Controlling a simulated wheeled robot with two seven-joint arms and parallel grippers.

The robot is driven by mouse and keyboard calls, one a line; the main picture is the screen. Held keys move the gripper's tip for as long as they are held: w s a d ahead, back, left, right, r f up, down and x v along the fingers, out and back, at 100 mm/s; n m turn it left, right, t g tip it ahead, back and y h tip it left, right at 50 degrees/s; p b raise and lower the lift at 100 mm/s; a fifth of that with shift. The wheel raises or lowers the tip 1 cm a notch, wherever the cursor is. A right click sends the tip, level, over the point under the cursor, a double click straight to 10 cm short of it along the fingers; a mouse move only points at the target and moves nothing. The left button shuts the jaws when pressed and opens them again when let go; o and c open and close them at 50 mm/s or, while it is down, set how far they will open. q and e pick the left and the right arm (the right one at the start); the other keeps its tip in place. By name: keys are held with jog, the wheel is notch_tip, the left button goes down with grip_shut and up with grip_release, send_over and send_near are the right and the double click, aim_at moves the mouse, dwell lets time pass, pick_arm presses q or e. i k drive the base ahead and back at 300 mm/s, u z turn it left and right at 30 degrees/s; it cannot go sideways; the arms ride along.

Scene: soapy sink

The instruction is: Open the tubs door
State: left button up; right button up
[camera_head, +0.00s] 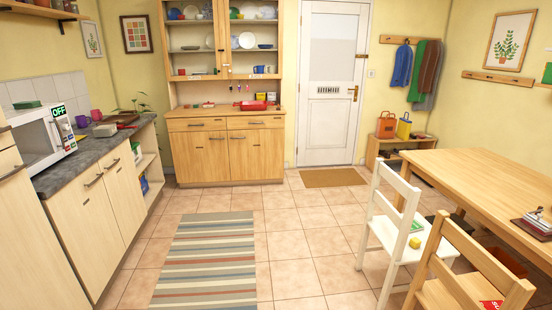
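Several shut doors are in view, and I cannot tell which one is the tubs door. The wooden dresser (224,112) at the back has a left lower door (200,157) and a right lower door (257,155), both shut. The counter at the left has pale wood doors with dark handles, a nearer one (88,236) and a farther one (124,192), both shut. A tall pale door (35,241) at the far left edge is shut too. No tubs are clearly seen. Neither of my grippers is in view.
A white microwave (40,137) marked OFF stands on the grey counter (90,155). A striped rug (207,262) lies on the tiled floor. A white chair (393,225), a wooden chair and a table (480,180) fill the right.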

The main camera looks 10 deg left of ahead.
aim_at(80, 213)
jog(key=u, duration=0.05)
jog(key=i, duration=2.35)
jog(key=u, duration=0.25)
